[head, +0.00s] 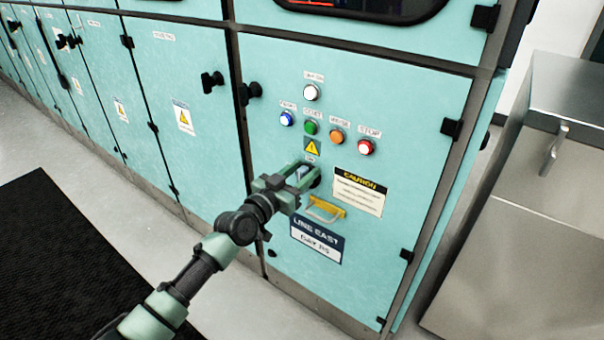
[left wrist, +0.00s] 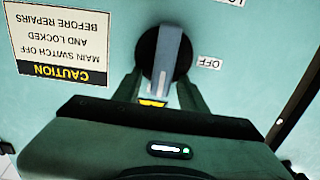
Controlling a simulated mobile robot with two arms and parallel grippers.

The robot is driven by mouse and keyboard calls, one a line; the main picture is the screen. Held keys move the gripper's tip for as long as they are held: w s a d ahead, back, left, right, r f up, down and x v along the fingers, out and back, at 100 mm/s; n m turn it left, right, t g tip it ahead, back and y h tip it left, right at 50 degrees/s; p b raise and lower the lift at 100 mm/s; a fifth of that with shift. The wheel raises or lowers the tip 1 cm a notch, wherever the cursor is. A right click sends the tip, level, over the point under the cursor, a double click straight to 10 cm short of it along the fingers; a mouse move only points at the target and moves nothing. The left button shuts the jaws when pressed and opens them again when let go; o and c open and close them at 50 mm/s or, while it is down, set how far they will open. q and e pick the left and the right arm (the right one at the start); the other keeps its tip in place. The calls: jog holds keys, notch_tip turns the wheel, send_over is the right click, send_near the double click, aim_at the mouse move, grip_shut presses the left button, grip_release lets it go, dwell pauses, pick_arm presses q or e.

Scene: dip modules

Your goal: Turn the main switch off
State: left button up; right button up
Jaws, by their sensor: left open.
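The main switch (head: 313,178) is on the right-hand teal cabinet door, below a yellow warning triangle (head: 312,147), and is partly hidden by my left gripper in the head view. In the left wrist view the switch handle (left wrist: 167,58) is a grey-blue bar on a round black base, standing nearly vertical in the picture. An OFF label (left wrist: 209,62) is to the right of the base. My left gripper (left wrist: 158,90) is open, with one finger on each side of the handle's lower end. I cannot tell whether the fingers touch it. My right gripper is not in view.
A caution plate (head: 358,191) is to the right. A steel cabinet (head: 535,220) stands at the right. Grey floor and a black mat (head: 60,255) are at the left.

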pick_arm(q)
grip_shut()
